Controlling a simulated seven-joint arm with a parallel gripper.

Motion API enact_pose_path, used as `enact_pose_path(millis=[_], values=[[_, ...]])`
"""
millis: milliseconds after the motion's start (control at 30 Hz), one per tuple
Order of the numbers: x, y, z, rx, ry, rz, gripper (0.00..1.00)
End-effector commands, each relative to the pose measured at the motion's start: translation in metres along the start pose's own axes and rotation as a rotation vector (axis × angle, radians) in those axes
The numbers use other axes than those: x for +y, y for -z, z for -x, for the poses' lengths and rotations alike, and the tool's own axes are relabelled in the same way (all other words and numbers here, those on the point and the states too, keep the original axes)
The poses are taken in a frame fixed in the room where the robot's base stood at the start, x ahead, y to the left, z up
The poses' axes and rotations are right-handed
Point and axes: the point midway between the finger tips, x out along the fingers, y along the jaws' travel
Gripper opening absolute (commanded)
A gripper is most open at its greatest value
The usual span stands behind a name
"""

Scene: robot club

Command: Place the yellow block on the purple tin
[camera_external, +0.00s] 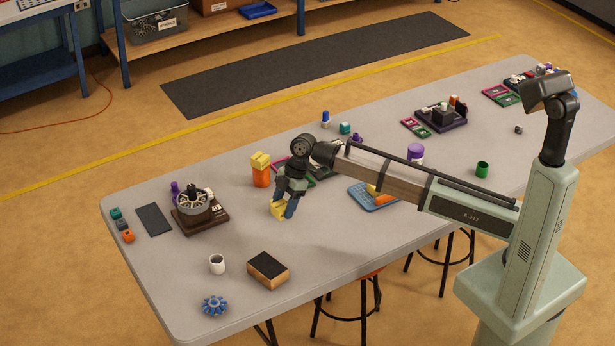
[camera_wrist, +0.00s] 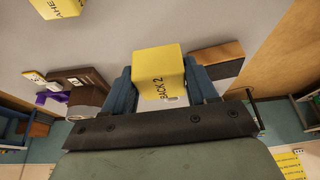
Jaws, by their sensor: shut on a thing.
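My gripper (camera_external: 284,205) is shut on a yellow block (camera_external: 278,209), low over the middle-left of the table. I cannot tell whether the block touches the table. In the wrist view the yellow block (camera_wrist: 158,66) sits between the blue fingers of my gripper (camera_wrist: 161,88), with dark lettering on its near face. A cylinder with a purple top and a white lower part (camera_external: 415,151), likely the purple tin, stands upright to the right, beyond my forearm. Its top looks bare, and my gripper is well away from it.
Another yellow block (camera_external: 260,160) sits on an orange cylinder (camera_external: 261,178) left of my gripper. A brown base with a round device (camera_external: 194,208), a white cup (camera_external: 217,264), a black-topped wooden block (camera_external: 267,269) and a blue gear (camera_external: 214,306) lie left. A blue tray (camera_external: 365,197) lies under my forearm.

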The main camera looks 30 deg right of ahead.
Motion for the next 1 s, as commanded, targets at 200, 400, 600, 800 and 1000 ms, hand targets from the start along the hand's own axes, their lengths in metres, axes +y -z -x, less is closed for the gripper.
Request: enact_pose_path(millis=[200, 400, 600, 800, 1000], values=[[0.023, -0.031, 0.013, 0.0, -0.02, -0.049, 0.26], [0.059, -0.082, 0.041, 0.0, -0.054, -0.131, 0.26], [0.089, -0.138, 0.074, 0.001, -0.09, -0.215, 0.26], [0.112, -0.196, 0.107, 0.001, -0.125, -0.3, 0.26], [0.126, -0.256, 0.143, 0.001, -0.16, -0.385, 0.26]])
